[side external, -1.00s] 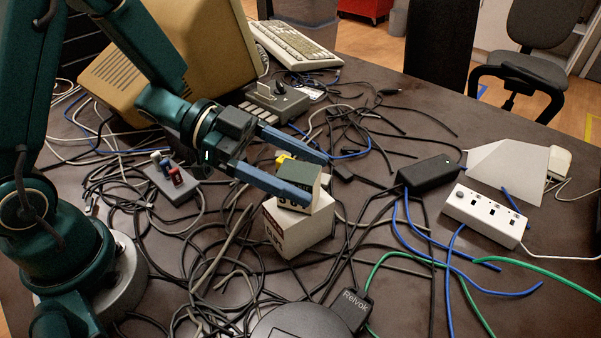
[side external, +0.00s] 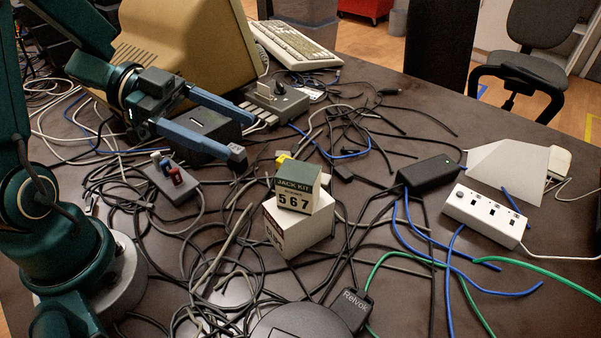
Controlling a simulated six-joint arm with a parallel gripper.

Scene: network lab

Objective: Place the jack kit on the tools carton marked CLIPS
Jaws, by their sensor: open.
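The jack kit (side external: 297,189) is a small green and cream box with "JACK KIT" and "567" on its front. It sits upright on top of a white carton (side external: 305,238), whose side lettering is only partly readable. My gripper (side external: 244,138) is open and empty, up and to the left of the jack kit and apart from it. Its two blue fingers are spread, with nothing between them.
Tangled cables cover much of the table. A black adapter (side external: 430,174) and a white power strip (side external: 485,215) lie to the right. A beige monitor (side external: 190,45) and keyboard (side external: 291,45) stand at the back. A small switch box (side external: 173,181) is at the left.

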